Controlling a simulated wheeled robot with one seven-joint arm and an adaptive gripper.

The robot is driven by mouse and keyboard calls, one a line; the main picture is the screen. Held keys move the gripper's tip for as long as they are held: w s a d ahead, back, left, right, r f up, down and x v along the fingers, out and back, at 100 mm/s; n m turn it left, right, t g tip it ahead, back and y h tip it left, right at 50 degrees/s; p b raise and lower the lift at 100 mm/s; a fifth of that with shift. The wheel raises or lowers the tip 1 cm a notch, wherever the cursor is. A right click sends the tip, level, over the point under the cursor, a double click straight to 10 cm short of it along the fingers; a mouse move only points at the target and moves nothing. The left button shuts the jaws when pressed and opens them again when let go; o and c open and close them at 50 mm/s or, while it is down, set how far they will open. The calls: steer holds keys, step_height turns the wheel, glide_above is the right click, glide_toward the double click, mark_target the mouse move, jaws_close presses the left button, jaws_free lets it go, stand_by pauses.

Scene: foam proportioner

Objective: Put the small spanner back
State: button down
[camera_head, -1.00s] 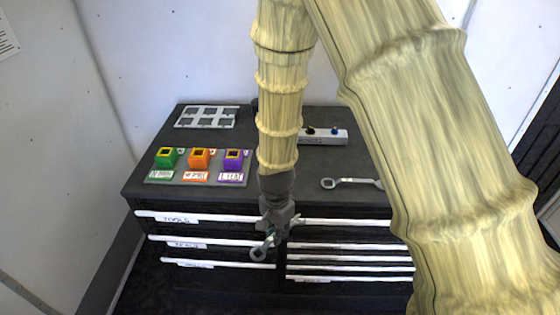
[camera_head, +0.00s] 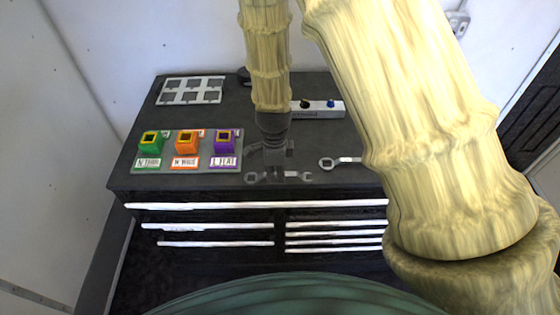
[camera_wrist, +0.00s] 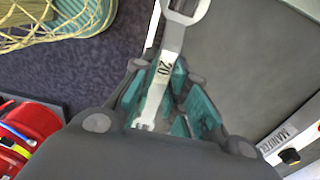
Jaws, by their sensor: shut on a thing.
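My gripper (camera_head: 275,172) is at the front edge of the dark bench top (camera_head: 215,181), shut on a grey spanner (camera_head: 292,176). The spanner lies crosswise in the head view, its ring end left and its open end right. The wrist view shows the spanner (camera_wrist: 168,62), marked "20", between the teal finger pads (camera_wrist: 172,97). A second, larger-looking spanner (camera_head: 329,163) lies on the bench top to the right, its right end hidden behind my arm. I cannot tell whether the held spanner touches the bench.
Green (camera_head: 150,143), orange (camera_head: 186,143) and purple (camera_head: 226,142) labelled blocks stand left of my gripper. A grey grid frame (camera_head: 190,91) lies behind them. A pale block with knobs (camera_head: 318,108) stands at the back right. Drawers (camera_head: 205,226) are below the front edge.

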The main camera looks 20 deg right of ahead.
steer(key=w+d, duration=0.1)
steer(key=w, duration=0.1)
steer(key=w+d+b, duration=0.1)
steer(key=w, duration=0.2)
steer(key=w+d, duration=0.1)
steer(key=w, duration=0.1)
steer(key=shift+w+d+f+b, duration=0.25)
steer(key=shift+d+f+b, duration=0.1)
steer(key=shift+f+b, duration=0.05)
steer(key=shift+s+f+b, duration=0.1)
steer(key=shift+f+b, duration=0.4)
step_height(320, 180, down, 2)
steer(key=shift+f+b, duration=0.25)
steer(key=shift+b, duration=0.75)
steer(key=shift+r, duration=0.1)
steer(key=c, duration=1.4)
jaws_free()
